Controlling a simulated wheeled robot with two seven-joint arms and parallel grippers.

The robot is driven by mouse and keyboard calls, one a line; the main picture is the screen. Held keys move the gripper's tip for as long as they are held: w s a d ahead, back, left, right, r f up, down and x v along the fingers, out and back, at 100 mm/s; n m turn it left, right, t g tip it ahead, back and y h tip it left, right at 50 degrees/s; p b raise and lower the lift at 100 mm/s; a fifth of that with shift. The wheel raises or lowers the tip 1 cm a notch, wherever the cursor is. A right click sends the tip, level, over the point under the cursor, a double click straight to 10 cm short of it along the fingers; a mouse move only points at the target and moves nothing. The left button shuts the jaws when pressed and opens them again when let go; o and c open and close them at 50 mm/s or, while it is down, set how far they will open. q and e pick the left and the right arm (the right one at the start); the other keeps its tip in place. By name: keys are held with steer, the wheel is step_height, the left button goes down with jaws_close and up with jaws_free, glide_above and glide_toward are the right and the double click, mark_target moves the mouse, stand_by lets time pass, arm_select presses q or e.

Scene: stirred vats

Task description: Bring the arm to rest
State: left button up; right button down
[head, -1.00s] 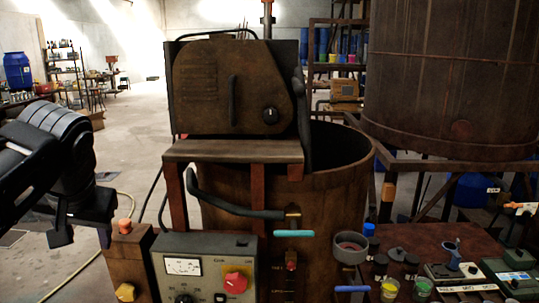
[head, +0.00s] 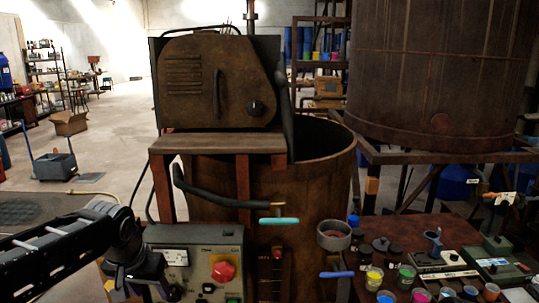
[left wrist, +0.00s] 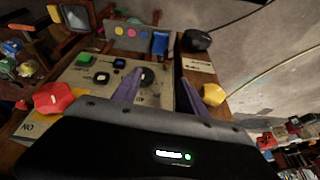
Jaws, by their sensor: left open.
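My left arm comes in from the lower left of the head view. Its dark gripper (head: 143,281) is low, in front of the left part of the grey control panel (head: 206,237). I cannot tell whether the fingers touch the panel. My right gripper is not in view.
A rusty vat (head: 325,170) stands behind the panel, with a turquoise-handled lever (head: 279,221) in front. The table (head: 405,228) at right holds small paint pots (head: 374,278) and devices. A larger tank (head: 430,80) stands behind. Open floor (head: 110,150) lies at left, with a grey mop bucket (head: 54,165).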

arm_select(q)
steer(key=s+d+f+g+h+b, duration=0.15)
steer(key=d+f, duration=0.35)
steer(key=f, duration=0.5)
steer(key=s+d+f+h, duration=0.1)
steer(key=s+d+f, duration=0.3)
steer(key=f, duration=0.6)
steer(key=s+d+f+g+h, duration=0.1)
steer(key=s+d+f+h, duration=0.1)
steer(key=d+f, duration=0.65)
steer(key=s+f+n+g+b, duration=0.1)
steer(key=s+f+n, duration=0.1)
steer(key=s+f, duration=1.5)
steer(key=shift+s+d+f+b, duration=0.25)
steer(key=shift+s+d+b, duration=0.15)
steer(key=shift+s, duration=0.45)
